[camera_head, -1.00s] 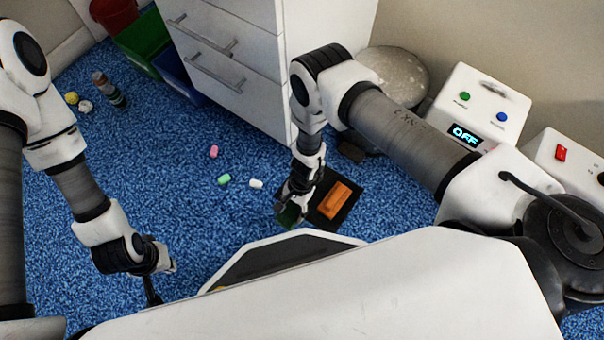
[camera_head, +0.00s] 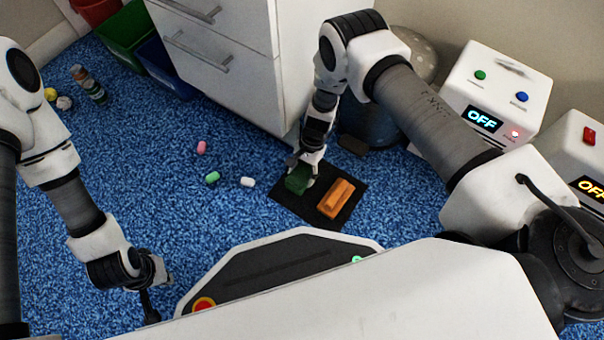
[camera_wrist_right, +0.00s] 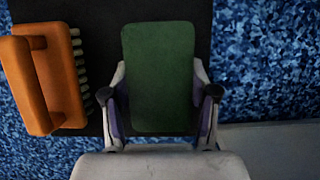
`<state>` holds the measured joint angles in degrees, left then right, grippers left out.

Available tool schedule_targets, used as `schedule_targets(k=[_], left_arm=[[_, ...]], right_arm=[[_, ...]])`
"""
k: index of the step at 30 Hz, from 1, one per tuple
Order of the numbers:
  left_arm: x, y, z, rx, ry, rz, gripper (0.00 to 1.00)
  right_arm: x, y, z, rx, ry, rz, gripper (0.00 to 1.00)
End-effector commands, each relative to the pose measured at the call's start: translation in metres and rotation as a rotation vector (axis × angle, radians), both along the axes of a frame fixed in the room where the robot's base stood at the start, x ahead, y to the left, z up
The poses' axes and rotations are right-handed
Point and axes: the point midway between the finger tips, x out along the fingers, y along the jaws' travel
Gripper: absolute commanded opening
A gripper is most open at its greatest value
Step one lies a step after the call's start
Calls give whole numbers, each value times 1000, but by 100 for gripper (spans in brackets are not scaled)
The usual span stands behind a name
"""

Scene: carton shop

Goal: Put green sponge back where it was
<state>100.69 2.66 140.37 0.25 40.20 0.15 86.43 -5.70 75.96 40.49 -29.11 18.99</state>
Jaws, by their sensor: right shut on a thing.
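The green sponge (camera_head: 298,180) is at the left part of a black mat (camera_head: 347,213) on the blue floor. My right gripper (camera_head: 305,164) is shut on it from above. In the right wrist view the sponge (camera_wrist_right: 158,75) sits between the two fingers of my right gripper (camera_wrist_right: 163,100), over the mat (camera_wrist_right: 105,12). I cannot tell whether the sponge rests on the mat or hangs just above it. My left gripper (camera_head: 150,290) is low at the left, beside my base; its fingers are too unclear to tell their state.
An orange brush (camera_head: 336,198) lies on the mat right of the sponge. Pink, green and white small pieces (camera_head: 212,178) lie on the floor to the left. A white drawer cabinet (camera_head: 235,50) stands behind. A dark block (camera_head: 353,145) lies behind the mat.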

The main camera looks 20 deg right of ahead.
Motion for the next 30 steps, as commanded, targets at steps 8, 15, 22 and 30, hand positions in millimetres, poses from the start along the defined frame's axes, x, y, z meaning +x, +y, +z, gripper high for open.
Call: schedule_targets(k=[8, 15, 22, 30], left_arm=[[0, 0, -2, 0, 1, 0, 0], [0, 0, 0, 0, 1, 0, 0], [-1, 0, 24, 0, 3, -4, 0], [-3, -1, 52, -1, 8, -10, 0]], right_arm=[[0, 0, -3, -1, 1, 0, 84], [0, 0, 0, 0, 0, 0, 84], [9, -11, 41, -1, -2, 0, 84], [24, -31, 100, 0, 0, -1, 84]])
